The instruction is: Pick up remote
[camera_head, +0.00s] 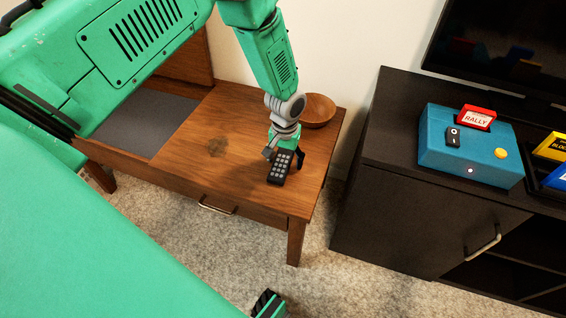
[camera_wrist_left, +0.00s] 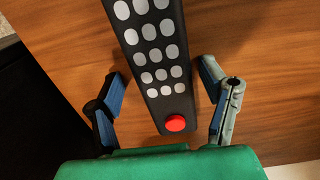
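The remote (camera_head: 280,168) is black with light grey buttons and lies on the wooden table (camera_head: 237,120) near its right front part. In the left wrist view the remote (camera_wrist_left: 155,55) shows its red button at the near end. My left gripper (camera_head: 284,155) is right over the remote, pointing down. In the left wrist view its two fingers (camera_wrist_left: 160,100) stand apart, one on each side of the remote, with a gap on both sides. It is open and holds nothing. A bit of my right gripper (camera_head: 268,304) shows at the bottom edge of the head view; its fingers are mostly cut off.
A wooden bowl (camera_head: 318,110) stands behind the gripper on the table. A dark cabinet (camera_head: 385,200) to the right bears a blue console (camera_head: 440,145) with a red cartridge (camera_head: 477,117), and a television (camera_head: 500,50). Carpet lies between table and cabinet.

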